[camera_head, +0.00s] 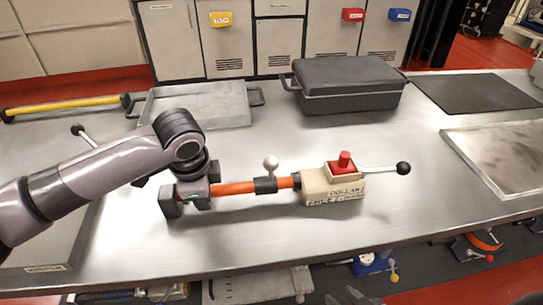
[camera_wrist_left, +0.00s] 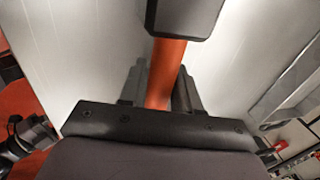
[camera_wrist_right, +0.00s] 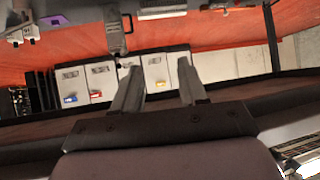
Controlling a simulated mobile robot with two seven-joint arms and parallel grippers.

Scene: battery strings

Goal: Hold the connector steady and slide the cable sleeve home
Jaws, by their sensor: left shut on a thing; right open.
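The connector is a beige block (camera_head: 333,190) with a red button (camera_head: 344,161) on top, a black-balled lever at its right, and lettering that seems to read "COLLAR FREE". An orange cable (camera_head: 233,188) runs left from it. A dark sleeve (camera_head: 265,185) with a pale ball knob (camera_head: 271,163) sits around the cable, a short way left of the connector. My left gripper (camera_head: 197,188) is shut on the cable, near its left end. In the left wrist view the orange cable (camera_wrist_left: 165,75) passes between the fingers. My right gripper (camera_wrist_right: 158,72) is open and empty in the right wrist view.
A grey tray (camera_head: 197,118) and dark lidded case (camera_head: 348,87) stand at the back. A black mat (camera_head: 475,92) and a pale framed panel (camera_head: 505,155) lie at right. A yellow bar (camera_head: 65,107) lies at back left. The table in front of the connector is clear.

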